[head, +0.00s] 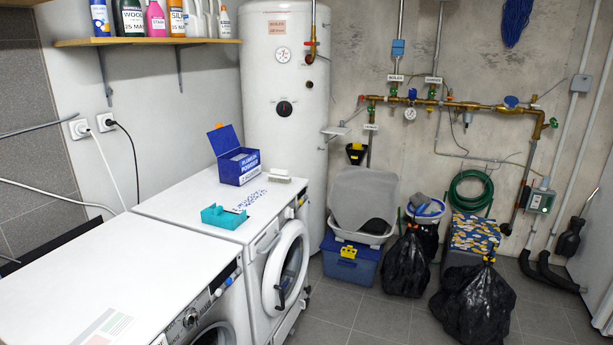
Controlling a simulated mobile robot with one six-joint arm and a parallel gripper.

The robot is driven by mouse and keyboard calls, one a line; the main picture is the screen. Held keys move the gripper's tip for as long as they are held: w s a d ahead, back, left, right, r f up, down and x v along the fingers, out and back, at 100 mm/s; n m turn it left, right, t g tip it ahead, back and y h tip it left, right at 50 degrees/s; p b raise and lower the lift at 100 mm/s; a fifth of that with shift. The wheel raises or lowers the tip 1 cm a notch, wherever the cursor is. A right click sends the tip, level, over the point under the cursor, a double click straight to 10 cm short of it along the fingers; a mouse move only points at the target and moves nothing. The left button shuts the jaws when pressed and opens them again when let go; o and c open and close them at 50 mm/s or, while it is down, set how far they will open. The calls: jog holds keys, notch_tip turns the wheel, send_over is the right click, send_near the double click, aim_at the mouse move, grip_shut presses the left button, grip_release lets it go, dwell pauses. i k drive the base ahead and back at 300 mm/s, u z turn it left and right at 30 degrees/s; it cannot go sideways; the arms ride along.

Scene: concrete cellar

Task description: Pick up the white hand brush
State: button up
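A small white item with a greyer lower part, which looks like the white hand brush (280,176), lies on top of the far white washing machine (182,196). It sits near that machine's back right corner, just right of an open blue washing powder box (237,168). It is small in the picture, so its bristles and handle are hard to make out. My gripper is not in view.
A teal tray (223,217) sits nearer on the same machine, whose round door (286,266) stands open. A boiler (285,90) rises behind. Black bags (473,303) and a blue crate (349,265) stand on the floor right. Floor before them (375,325) is clear.

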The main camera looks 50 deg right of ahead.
aim_at(275, 175)
jog(key=u, duration=0.65)
jog(key=k, duration=0.15)
jog(key=z, duration=2.15)
jog(key=k, duration=0.9)
jog(key=u, duration=0.2)
jog(key=i, duration=0.8)
